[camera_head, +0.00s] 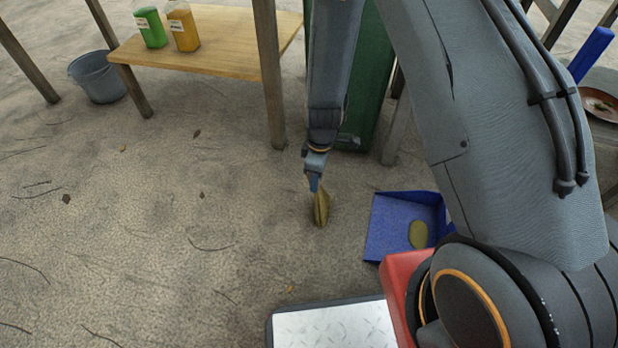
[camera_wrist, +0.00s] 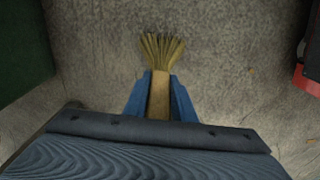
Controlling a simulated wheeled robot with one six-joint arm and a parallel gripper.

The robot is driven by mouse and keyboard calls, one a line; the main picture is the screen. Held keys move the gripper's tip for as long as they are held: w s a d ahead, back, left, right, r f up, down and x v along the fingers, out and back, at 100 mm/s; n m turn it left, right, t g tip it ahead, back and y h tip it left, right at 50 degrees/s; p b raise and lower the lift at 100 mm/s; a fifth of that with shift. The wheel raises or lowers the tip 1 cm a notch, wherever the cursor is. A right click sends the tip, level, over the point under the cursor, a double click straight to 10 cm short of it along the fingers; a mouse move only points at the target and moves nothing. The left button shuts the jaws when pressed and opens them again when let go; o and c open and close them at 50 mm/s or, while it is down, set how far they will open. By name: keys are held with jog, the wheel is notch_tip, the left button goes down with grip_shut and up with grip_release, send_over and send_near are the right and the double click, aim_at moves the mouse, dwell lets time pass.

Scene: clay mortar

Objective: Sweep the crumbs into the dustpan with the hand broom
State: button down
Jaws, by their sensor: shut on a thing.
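My gripper (camera_head: 314,181) is shut on a yellowish hand broom (camera_head: 321,208) and holds it low over the ground, bristles downward. In the wrist view the broom (camera_wrist: 160,47) sits between the blue fingers of my gripper (camera_wrist: 159,92), its bristles fanned out away from me. The blue dustpan (camera_head: 385,228) lies on the ground to the right of the broom, apart from it. A flat yellowish-green piece (camera_head: 418,234) lies inside the dustpan. I cannot make out any crumbs on the ground around the broom. Whether the bristles touch the ground is unclear.
A green bin (camera_head: 372,85) stands behind my arm. Leaves and twigs dot the open ground left.

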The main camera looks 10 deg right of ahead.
jog(key=shift+s+d+f+b, duration=0.15)
jog(key=shift+s+d+b, duration=0.25)
jog(key=shift+d, duration=0.35)
jog(key=shift+s+d+f+b, duration=0.1)
jog(key=shift+s+d+b, duration=0.2)
jog(key=shift+d+b, duration=0.35)
jog(key=s+d+b, duration=0.3)
jog(key=d+b, duration=0.3)
jog(key=d, duration=0.2)
jog(key=shift+r, duration=0.15)
jog(key=shift+s, duration=0.1)
